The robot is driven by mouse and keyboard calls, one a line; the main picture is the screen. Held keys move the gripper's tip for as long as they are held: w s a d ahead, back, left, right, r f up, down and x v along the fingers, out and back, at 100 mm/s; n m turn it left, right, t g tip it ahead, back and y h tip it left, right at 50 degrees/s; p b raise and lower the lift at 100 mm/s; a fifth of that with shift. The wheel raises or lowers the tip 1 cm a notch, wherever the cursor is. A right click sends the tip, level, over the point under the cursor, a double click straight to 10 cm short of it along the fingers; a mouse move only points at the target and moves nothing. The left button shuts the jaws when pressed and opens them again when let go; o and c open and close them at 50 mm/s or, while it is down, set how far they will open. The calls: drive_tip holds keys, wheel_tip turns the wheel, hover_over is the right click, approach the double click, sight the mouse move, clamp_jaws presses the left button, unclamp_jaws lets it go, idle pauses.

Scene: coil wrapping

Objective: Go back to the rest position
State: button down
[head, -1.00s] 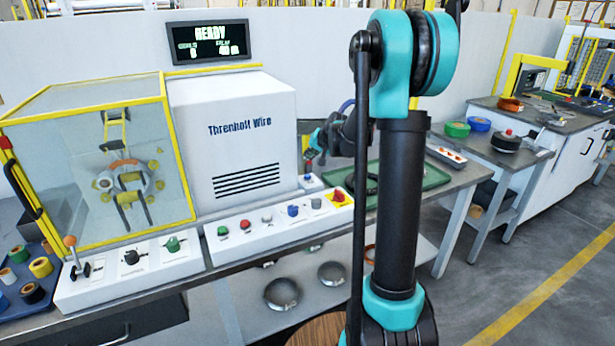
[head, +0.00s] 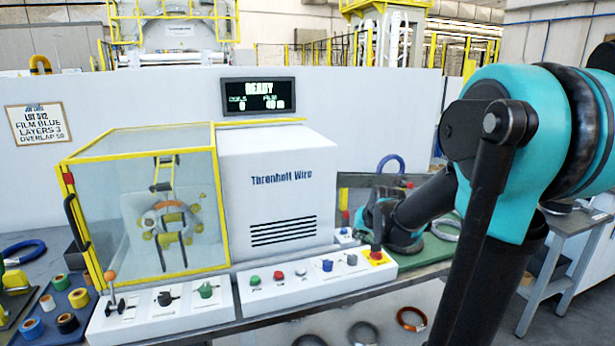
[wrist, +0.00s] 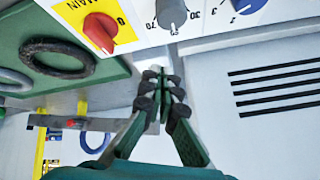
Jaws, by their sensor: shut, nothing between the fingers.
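My gripper (wrist: 163,85) shows in the wrist view with its dark green, black-padded fingers drawn together and nothing between them. It hangs apart from the white control panel (wrist: 200,22), near the red MAIN switch (wrist: 99,32). In the head view my arm crosses the right side, with its wrist end beside the right end of the control panel (head: 292,293); the fingertips cannot be made out there. The wrapping machine (head: 280,190) has a display (head: 259,97) reading READY. A ring-shaped part (head: 170,222) sits inside its yellow-framed guard (head: 222,245).
A green tray (wrist: 113,70) holding a dark coil (wrist: 57,57) lies close to my gripper. A blue coil (head: 391,165) shows behind my arm. A blue tray (head: 48,325) of tape rolls stands at the left. An orange-brown coil (head: 411,319) lies below the bench. A grey side table (head: 567,240) stands right.

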drive_tip(key=s+d+f+n+g, duration=0.1)
drive_tip(key=s+f, duration=0.4)
drive_tip(key=s, duration=0.7)
drive_tip(key=s+d+f+g+h, duration=0.1)
drive_tip(key=s+f, duration=0.4)
drive_tip(key=s, duration=0.7)
drive_tip(key=shift+s+d+f+n+g+h, duration=0.15)
drive_tip(key=shift+n+g+h, duration=0.2)
drive_tip(key=shift+g, duration=0.35)
